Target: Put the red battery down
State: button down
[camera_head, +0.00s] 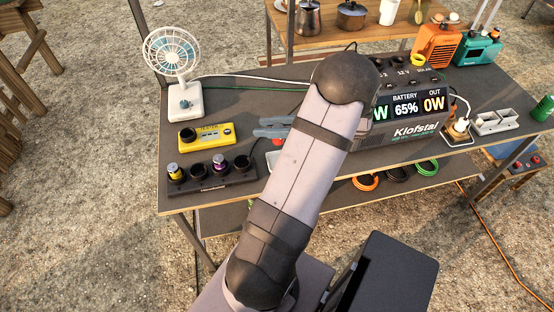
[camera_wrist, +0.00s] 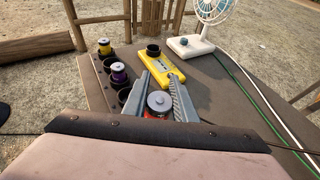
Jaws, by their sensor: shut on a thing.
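The red battery (camera_wrist: 159,102) is between the two fingers of my gripper (camera_wrist: 166,98) in the wrist view, its round grey top facing up. My gripper is shut on it. Whether its base touches the table is hidden. In the head view my gripper (camera_head: 274,128) is right of the yellow device, partly hidden by my arm. A black charger rack (camera_head: 212,186) at the table's front left holds a yellow battery (camera_head: 173,171) and a purple battery (camera_head: 220,162). Its other two wells look empty. The yellow device (camera_head: 207,134) has a dark round socket.
A white fan (camera_head: 173,72) stands at the back left, with a cable running right. A large power station (camera_head: 405,112) stands right of my arm, beside a plugged socket (camera_head: 459,132). Bare dark tabletop (camera_head: 240,98) shows behind the yellow device.

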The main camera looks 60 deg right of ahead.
jog(key=shift+f+p, duration=0.4)
jog(key=shift+f, duration=4.55)
jog(key=shift+f, duration=0.2)
jog(key=c, duration=1.4)
grip_release()
jog(key=shift+c, duration=0.2)
jog(key=shift+r, duration=0.1)
jog(key=shift+r, duration=0.2)
jog(key=shift+s, duration=0.25)
jog(key=b+v, duration=0.2)
jog(key=v, duration=0.9)
jog(key=shift+s+d+r, duration=0.1)
jog(key=shift+s+r, duration=0.05)
jog(key=shift+s, duration=0.05)
